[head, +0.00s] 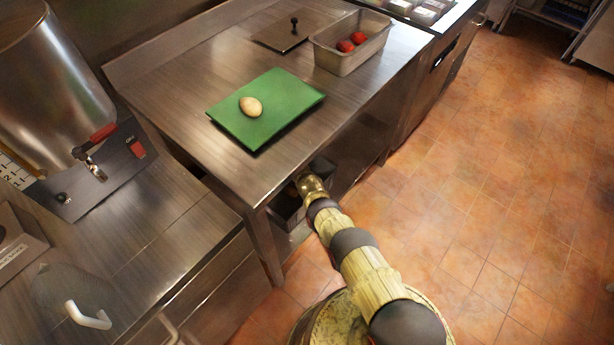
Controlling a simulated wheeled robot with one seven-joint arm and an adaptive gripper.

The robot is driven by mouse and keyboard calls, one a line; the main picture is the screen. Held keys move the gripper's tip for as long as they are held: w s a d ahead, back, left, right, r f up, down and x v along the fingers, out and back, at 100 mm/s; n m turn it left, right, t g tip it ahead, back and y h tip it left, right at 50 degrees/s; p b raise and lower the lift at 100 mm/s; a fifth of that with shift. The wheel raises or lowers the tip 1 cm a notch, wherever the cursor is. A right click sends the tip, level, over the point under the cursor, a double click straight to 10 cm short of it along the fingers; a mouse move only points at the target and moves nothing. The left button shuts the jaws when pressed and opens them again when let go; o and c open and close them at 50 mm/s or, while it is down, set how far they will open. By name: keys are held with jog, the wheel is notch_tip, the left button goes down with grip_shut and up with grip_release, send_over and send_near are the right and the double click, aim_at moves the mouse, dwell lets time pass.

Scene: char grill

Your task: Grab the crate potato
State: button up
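A dark crate (287,212) stands on the shelf below the steel table, mostly hidden by the tabletop and my arm. A small brownish patch inside it may be a potato, but it is too small and shaded to be sure. My gripper (308,180) reaches under the table's front edge, at the crate's opening. Its fingertips are hidden, so I cannot tell whether it is open or holds anything. Another pale potato (250,106) lies on a green cutting board (285,100) on top of the table.
The steel table (190,85) has its front edge and leg (264,245) close to my arm. A metal pan (345,60) with red items (351,42) and a flat lid (287,35) sit at the back. The tiled floor (480,190) to the right is clear.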

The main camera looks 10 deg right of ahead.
jog(key=shift+c, duration=0.9)
jog(key=c, duration=1.1)
jog(key=shift+c, duration=0.3)
